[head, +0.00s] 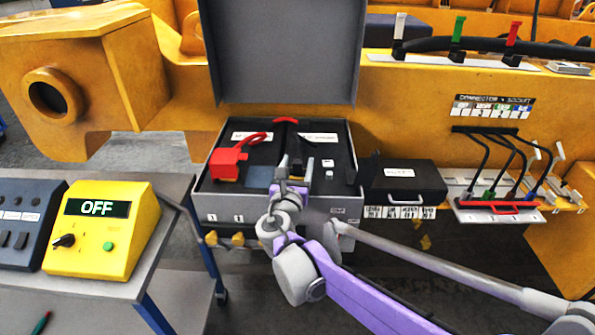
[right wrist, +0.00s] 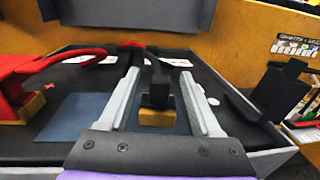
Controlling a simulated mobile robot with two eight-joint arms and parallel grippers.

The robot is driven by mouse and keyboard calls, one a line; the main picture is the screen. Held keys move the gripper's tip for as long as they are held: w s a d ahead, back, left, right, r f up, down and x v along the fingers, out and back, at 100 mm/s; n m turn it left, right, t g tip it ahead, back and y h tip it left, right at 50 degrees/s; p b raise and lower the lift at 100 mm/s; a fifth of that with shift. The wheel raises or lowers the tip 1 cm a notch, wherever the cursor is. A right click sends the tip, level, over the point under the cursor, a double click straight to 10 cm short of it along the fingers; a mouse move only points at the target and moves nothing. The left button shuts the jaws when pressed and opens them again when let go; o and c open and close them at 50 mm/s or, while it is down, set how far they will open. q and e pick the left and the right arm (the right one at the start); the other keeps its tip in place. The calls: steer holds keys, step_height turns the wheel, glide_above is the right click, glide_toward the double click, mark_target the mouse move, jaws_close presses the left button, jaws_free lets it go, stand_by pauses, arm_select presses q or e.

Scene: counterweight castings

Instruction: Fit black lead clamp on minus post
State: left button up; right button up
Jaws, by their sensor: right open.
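The black lead clamp (right wrist: 158,88) sits on a small tan block (right wrist: 158,117) inside the open grey case (head: 212,201). A black lead (head: 285,138) runs back from it. My right gripper (head: 297,161) is low over the case, pointing away from me. In the right wrist view its fingers (right wrist: 159,72) are open, one on each side of the black clamp, with gaps showing at both sides. A red clamp (head: 226,164) with a red lead rests at the case's left, also on a tan block (right wrist: 33,106). I cannot identify the minus post. My left gripper is out of view.
The case's raised lid (head: 285,50) stands behind. A dark blue pad (right wrist: 73,115) lies left of the gripper. A black box (head: 404,180) adjoins the case at right, with a connector rack (head: 500,212) beyond. A yellow unit reading OFF (head: 100,228) stands at left.

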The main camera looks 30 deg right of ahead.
steer(key=shift+w+d, duration=0.25)
steer(key=shift+w, duration=0.05)
steer(key=shift+s, duration=0.1)
steer(key=shift+c, duration=0.4)
jaws_close()
